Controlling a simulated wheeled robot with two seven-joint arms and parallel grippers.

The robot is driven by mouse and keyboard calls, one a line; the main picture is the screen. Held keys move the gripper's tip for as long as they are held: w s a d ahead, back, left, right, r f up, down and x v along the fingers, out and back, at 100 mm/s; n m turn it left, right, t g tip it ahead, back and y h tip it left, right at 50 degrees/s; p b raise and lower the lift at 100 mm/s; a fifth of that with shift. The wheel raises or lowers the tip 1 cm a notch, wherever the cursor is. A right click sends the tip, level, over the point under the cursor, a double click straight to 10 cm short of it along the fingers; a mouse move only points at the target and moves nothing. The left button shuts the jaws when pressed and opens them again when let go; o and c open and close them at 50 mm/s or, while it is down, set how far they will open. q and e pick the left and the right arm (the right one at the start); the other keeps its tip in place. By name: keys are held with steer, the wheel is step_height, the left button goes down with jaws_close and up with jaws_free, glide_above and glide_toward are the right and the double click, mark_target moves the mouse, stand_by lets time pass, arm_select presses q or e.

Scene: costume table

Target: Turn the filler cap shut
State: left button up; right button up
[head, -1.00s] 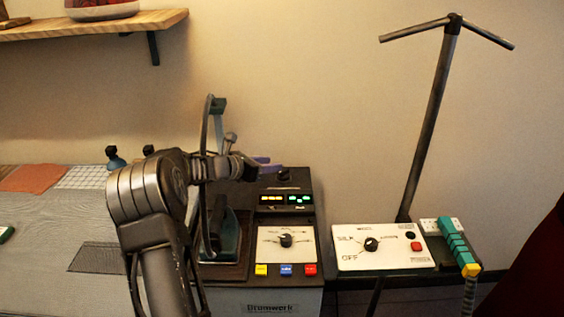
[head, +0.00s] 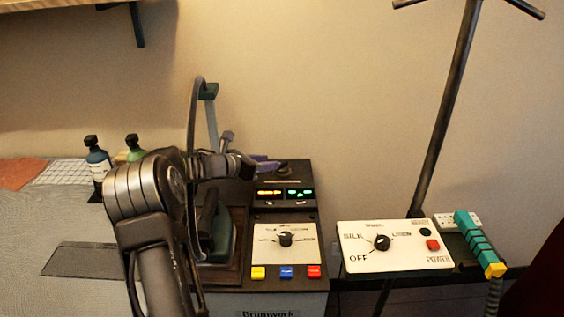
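The steam station (head: 243,273), marked Drumwerk, stands at the centre with a dark top, a lit display and a dial. A small dark round part (head: 283,168) at the back of its top may be the filler cap; it is partly hidden, and I cannot tell how far it is turned. My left arm comes up from the bottom and bends right, across the iron. My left gripper (head: 264,164) points right, at the station's upper back, close to that dark part. Its fingers are small and dim, so contact and opening are unclear. My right gripper is not in view.
An iron (head: 222,240) sits on the station's left, partly behind my arm. A white control box (head: 405,258) and a teal-green handled tool (head: 476,240) lie on the right stand, beside a tall pole (head: 446,120). Two bottles (head: 97,160) stand at the left.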

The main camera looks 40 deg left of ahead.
mark_target(284, 161)
arm_select(q)
steer(key=p+x, duration=0.1)
steer(key=x, duration=0.6)
steer(key=shift+w+f+p, duration=0.1)
steer(key=shift+w+p, duration=0.25)
steer(key=shift+p, duration=0.05)
jaws_close()
